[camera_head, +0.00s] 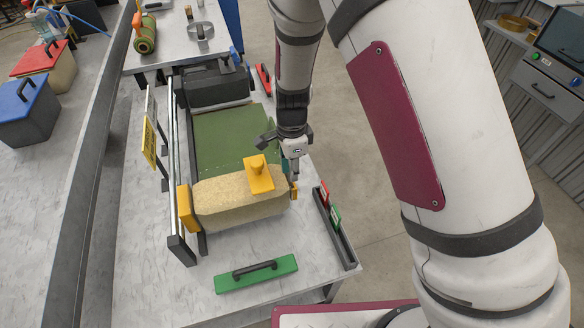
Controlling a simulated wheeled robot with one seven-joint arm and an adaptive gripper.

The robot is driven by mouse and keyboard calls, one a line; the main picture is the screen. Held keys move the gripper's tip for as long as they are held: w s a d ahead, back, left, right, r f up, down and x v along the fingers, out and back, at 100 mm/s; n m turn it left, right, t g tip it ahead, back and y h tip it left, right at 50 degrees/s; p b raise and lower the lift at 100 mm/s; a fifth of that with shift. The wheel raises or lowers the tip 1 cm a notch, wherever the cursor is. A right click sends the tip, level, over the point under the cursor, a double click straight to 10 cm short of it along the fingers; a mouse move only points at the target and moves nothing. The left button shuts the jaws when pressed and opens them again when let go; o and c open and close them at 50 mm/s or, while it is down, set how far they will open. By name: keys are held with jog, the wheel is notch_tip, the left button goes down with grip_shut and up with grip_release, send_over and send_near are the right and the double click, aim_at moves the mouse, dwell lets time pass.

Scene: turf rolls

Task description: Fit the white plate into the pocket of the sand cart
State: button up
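A small whitish piece with a dark mark, apparently the white plate (295,147), shows right at the end of my gripper (290,152). The gripper points down at the right edge of the green belt, just behind the sand-coloured block. Its dark finger links spread to both sides; the fingertips are largely hidden, so I cannot tell whether they grip the plate. The sand-coloured block (238,208), which may be the sand cart, lies across the front of the green belt (222,135). No pocket can be made out.
A dark rail (345,248) at the right table edge holds a red plate (324,193) and a green plate (335,217). A green board with a black handle (256,273) lies in front. A yellow sign (150,143) stands at left. The front-left tabletop is clear.

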jog(key=shift+s, duration=0.1)
dwell(0.4)
notch_tip(320, 180, up, 12)
dwell(0.5)
dwell(0.4)
jog(key=s+d+r+n+t+y, duration=0.1)
jog(key=s+d+r+n, duration=0.35)
jog(key=r, duration=0.35)
jog(key=s+d+r+n+t+y, duration=0.1)
jog(key=s+d+r+n, duration=0.2)
jog(key=d+r, duration=0.3)
jog(key=s+d+r+n+t+h, duration=0.1)
jog(key=s+d+r+n+t, duration=0.1)
jog(key=s, duration=0.4)
jog(key=s+d+r+n+t+h, duration=0.1)
jog(key=s+d+r+n, duration=0.3)
jog(key=s, duration=0.3)
jog(key=shift+d+r+n+t, duration=0.4)
jog(key=shift+d+n, duration=0.15)
jog(key=shift+n, duration=0.2)
